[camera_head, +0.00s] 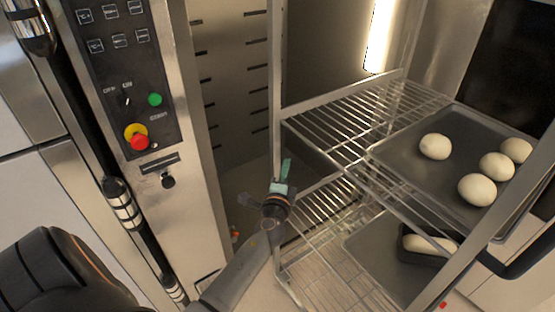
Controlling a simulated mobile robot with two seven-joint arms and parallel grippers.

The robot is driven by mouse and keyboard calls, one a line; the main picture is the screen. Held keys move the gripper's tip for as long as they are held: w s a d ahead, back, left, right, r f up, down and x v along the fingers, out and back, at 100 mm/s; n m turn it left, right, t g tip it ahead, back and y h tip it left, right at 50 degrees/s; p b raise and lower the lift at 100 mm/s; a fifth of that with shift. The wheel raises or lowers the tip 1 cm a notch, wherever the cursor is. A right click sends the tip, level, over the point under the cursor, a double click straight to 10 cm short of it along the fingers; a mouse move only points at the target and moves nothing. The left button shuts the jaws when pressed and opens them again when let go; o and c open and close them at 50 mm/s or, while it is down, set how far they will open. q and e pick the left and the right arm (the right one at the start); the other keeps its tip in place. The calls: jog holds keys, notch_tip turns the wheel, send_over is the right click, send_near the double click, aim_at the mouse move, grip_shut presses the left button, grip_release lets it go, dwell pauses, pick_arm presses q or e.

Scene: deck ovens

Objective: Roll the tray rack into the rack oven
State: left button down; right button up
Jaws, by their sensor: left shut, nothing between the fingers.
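The tray rack (277,100) is a metal frame with wire shelves on the right half of the head view. Its upper tray (400,160) bears several pale dough balls (476,190). A lower tray (368,250) holds a dark loaf tin (410,254) with dough in it. The rack oven (235,60) stands open behind, with a slotted inner wall and a lit strip; how far the rack is inside is hard to tell. My left gripper (284,180), with green fingertips, is shut and empty beside the rack's near-left post. Whether it touches the post is unclear. My right gripper is not in view.
The oven's control panel (120,70), with a green button (155,100) and a red knob (139,141), is on the left front column. A dark glass pane (510,60) is at the upper right. Some floor shows left of the rack.

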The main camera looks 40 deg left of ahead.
aim_at(277, 161)
pick_arm(q)
jog(key=shift+w+a, duration=0.3)
jog(key=shift+a, duration=0.65)
jog(key=shift+w+a, duration=0.25)
jog(key=shift+a, duration=0.65)
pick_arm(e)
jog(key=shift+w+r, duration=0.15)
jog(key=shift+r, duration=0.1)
